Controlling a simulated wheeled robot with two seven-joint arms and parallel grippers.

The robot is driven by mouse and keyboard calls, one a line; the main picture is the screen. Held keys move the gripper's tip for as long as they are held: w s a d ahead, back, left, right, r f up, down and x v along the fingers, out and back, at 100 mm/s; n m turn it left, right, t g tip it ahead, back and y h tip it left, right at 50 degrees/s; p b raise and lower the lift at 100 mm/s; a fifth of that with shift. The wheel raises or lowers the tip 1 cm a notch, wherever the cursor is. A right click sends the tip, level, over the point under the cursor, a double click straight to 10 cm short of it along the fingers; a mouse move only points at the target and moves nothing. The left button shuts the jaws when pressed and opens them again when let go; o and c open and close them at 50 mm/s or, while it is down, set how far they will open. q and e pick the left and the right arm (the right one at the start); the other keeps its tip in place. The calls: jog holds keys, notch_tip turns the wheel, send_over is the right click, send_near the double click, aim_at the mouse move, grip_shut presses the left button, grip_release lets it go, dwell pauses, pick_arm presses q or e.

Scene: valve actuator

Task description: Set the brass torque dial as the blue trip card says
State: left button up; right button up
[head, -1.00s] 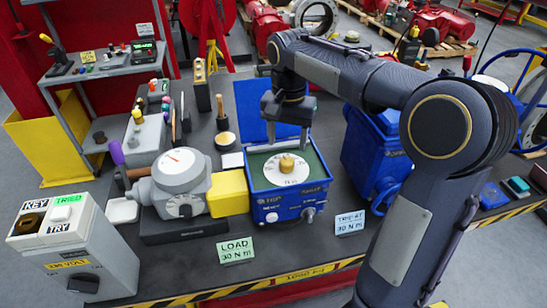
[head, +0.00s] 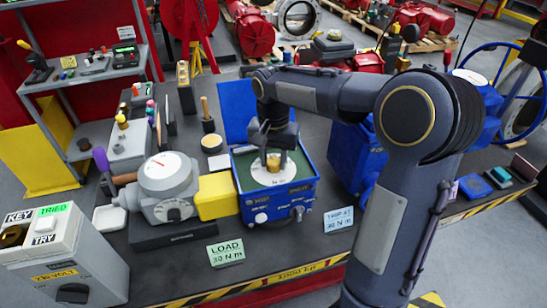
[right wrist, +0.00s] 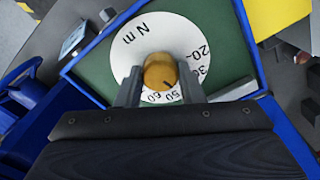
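The brass torque dial (head: 273,162) stands on a white scale disc in the open blue actuator box (head: 262,212). In the right wrist view the brass dial (right wrist: 159,71) has a dark mark on its rim, on the side by the 50. Numerals 20, 30, 50 and 60 show in part. My right gripper (head: 274,150) is down around the dial, one finger on each side. In the wrist view its fingers (right wrist: 161,80) appear closed against the dial's sides. The blue trip card (head: 339,219) at the box's front right reads TRIP AT 30 N m. My left gripper is out of view.
A green card (head: 226,252) reads LOAD 30 N m. A yellow block (head: 217,196) and a grey gauge unit (head: 167,178) adjoin the box's left. A grey KEY/TRY console (head: 70,262) stands front left, its TRIED sign green. A blue housing (head: 352,150) stands right.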

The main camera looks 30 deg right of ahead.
jog(key=c, duration=0.3)
jog(key=shift+n+p, duration=0.3)
jog(key=shift+n, duration=2.5)
jog(key=shift+p, duration=0.3)
jog(key=o, duration=1)
